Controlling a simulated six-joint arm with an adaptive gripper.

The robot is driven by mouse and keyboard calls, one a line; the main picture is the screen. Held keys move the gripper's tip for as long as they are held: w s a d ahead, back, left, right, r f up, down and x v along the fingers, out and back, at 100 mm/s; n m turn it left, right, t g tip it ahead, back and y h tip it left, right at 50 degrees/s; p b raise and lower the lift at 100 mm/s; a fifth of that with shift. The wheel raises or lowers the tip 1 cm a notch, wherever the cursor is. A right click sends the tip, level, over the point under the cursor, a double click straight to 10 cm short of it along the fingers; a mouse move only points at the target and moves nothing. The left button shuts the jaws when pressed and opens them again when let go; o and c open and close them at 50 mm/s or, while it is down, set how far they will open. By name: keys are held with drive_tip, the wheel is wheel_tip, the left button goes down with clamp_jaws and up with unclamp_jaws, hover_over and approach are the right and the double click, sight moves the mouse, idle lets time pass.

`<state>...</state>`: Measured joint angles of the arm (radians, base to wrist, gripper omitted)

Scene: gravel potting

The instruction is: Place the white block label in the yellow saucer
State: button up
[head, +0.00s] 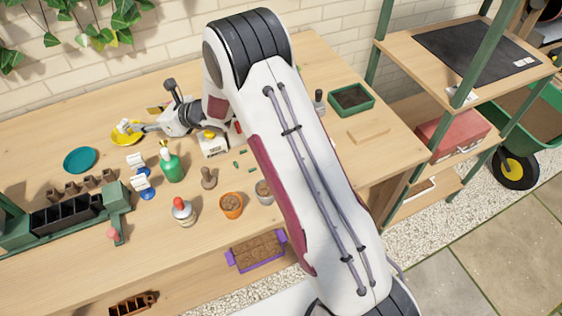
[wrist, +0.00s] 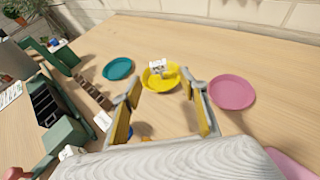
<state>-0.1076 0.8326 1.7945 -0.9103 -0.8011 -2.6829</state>
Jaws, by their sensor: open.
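The yellow saucer (head: 125,139) lies at the back left of the table in the head view. It also shows between and beyond my fingers in the wrist view (wrist: 149,83). The white block label (head: 122,127) is in the saucer; in the wrist view the label (wrist: 157,65) shows dark marks on its face and appears upright. My gripper (head: 140,128) is at the saucer's right side in the head view. In the wrist view my gripper (wrist: 161,88) has its fingers wide apart with nothing between them, and the label is beyond the fingertips.
A teal saucer (head: 80,160) lies to the left, and a pink saucer (wrist: 232,92) lies right of the yellow one. White labels with blue bases (head: 140,182), a green spray bottle (head: 171,165) and a black tray (head: 65,215) stand nearer. The table behind the saucers is clear.

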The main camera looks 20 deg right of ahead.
drive_tip(key=s+d+r+m+t+h, duration=0.1)
drive_tip(key=s+d+r+m+h, duration=0.4)
drive_tip(key=d+r+m, duration=0.55)
drive_tip(key=s+d+r+m+h, duration=0.4)
drive_tip(key=s+d+r+m, duration=0.3)
drive_tip(key=d+r+m, duration=0.4)
drive_tip(key=s+d+r+m+g+h, duration=0.1)
drive_tip(key=s+d+m+g, duration=0.15)
drive_tip(key=s+m, duration=1.2)
drive_tip(key=s+a+f+m+g, duration=0.1)
drive_tip(key=s+m, duration=0.7)
drive_tip(key=s, duration=1.2)
drive_tip(key=shift+a+f+m+g+y, duration=0.2)
drive_tip(key=shift+f+m+g+y, duration=0.1)
drive_tip(key=shift+f+g, duration=0.5)
